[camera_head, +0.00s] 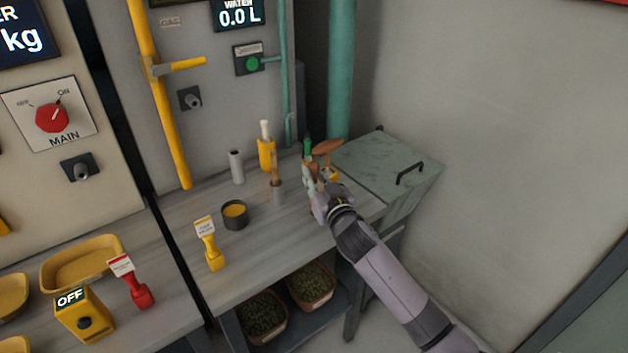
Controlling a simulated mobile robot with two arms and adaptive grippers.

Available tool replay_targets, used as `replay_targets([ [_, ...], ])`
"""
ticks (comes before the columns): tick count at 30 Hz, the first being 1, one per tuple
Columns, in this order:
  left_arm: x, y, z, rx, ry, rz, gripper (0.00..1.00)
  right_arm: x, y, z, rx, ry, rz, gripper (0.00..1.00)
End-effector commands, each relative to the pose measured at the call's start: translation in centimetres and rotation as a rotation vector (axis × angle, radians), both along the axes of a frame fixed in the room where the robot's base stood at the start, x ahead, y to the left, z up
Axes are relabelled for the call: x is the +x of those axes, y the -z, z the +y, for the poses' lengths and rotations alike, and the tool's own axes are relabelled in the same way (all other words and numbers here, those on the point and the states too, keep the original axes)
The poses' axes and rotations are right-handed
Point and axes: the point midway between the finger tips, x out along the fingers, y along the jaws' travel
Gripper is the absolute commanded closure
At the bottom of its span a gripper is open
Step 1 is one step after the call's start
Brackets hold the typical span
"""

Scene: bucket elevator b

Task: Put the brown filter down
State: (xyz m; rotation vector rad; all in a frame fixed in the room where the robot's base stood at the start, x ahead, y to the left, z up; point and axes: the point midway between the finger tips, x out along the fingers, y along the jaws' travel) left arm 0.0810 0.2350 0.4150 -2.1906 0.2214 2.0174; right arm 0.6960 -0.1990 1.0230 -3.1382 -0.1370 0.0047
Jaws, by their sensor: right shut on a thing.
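My right gripper (314,177) reaches in from the lower right, above the right end of the grey workbench (290,218). It is shut on a brown rounded piece (326,147), which I take to be the brown filter. The filter is above the fingers, in front of the bin's left side. The gripper hides part of it, and I cannot tell whether it touches anything below. My left gripper is not in view.
A lidded grey-green bin (385,160) with a dark handle stands right of the bench. A dark cup (235,214), grey cylinder (237,167), yellow bottle (266,152) and yellow stamp-like tool (209,246) stand on the bench. Bare bench lies right of the cup.

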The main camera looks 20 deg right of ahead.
Motion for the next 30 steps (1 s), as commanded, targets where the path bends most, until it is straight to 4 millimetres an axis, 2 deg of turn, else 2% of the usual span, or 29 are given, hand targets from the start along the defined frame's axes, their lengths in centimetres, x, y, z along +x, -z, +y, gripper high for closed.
replay_targets([
  [3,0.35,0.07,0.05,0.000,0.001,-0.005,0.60,-0.01,1.03,-0.02,0.001,0.000,-0.001,1.00],
  [15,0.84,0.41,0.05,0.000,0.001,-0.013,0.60,-0.01,1.56,0.02,0.001,-0.001,-0.002,1.00],
  [16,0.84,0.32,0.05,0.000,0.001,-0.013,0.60,-0.02,1.51,0.01,0.000,-0.001,-0.001,0.84],
  [18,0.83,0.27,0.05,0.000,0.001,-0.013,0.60,-0.02,1.47,0.01,0.000,-0.001,-0.001,0.79],
  [24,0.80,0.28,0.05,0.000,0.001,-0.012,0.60,-0.01,1.46,0.00,0.000,-0.001,-0.001,0.66],
  [30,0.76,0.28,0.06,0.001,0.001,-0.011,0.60,-0.01,1.44,-0.01,0.000,0.000,-0.001,0.65],
])
